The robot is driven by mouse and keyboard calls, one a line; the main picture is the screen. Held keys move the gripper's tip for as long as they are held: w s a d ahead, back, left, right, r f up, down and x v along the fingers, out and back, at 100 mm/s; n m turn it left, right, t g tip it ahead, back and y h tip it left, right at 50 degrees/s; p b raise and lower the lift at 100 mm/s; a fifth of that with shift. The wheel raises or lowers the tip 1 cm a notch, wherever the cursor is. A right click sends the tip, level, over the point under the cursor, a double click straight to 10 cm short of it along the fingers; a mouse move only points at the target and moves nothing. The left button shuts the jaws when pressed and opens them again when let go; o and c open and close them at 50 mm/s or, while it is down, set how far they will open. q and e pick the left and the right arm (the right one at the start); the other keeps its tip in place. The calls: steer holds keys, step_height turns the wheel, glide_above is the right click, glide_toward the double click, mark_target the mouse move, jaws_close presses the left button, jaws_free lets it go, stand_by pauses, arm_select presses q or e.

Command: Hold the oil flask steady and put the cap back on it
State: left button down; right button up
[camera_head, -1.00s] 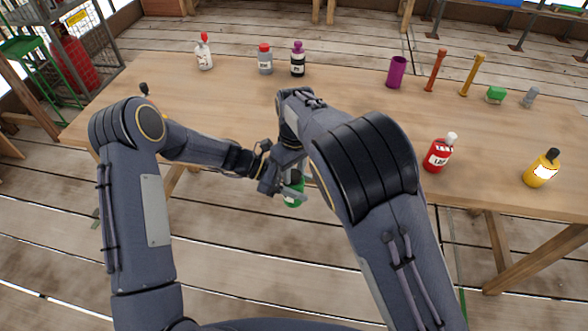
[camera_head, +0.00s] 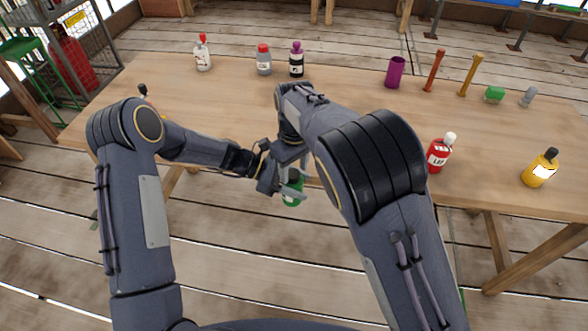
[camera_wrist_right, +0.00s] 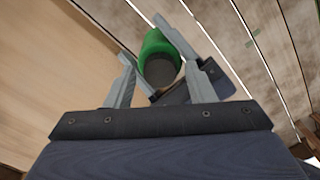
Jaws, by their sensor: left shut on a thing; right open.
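The green oil flask (camera_head: 292,193) is in the air just off the table's near edge, partly hidden by my grippers. My left gripper (camera_head: 280,188) is shut on it from the left side. In the right wrist view the flask (camera_wrist_right: 157,40) shows its green body and a dark round top, the cap (camera_wrist_right: 160,70), which appears seated on it. My right gripper (camera_wrist_right: 160,66) is open, with one finger on each side of the dark top. I cannot tell whether either finger touches it.
The wooden table (camera_head: 220,105) carries a red bottle (camera_head: 439,153), a yellow bottle (camera_head: 541,168), and a purple cup (camera_head: 396,72). Several other bottles stand along its far side. The table's middle is clear. Both my arms cross its near edge.

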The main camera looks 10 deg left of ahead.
steer(key=r, duration=0.3)
steer(key=shift+a, duration=0.25)
steer(key=shift+w+d, duration=0.1)
steer(key=shift+c, duration=0.4)
steer(key=shift+r, duration=0.2)
steer(key=shift+c, duration=1.1)
step_height(320, 180, up, 3)
steer(key=n, duration=0.3)
steer(key=shift+r, duration=0.1)
steer(key=shift+d, duration=0.1)
steer(key=shift+f, duration=4.05)
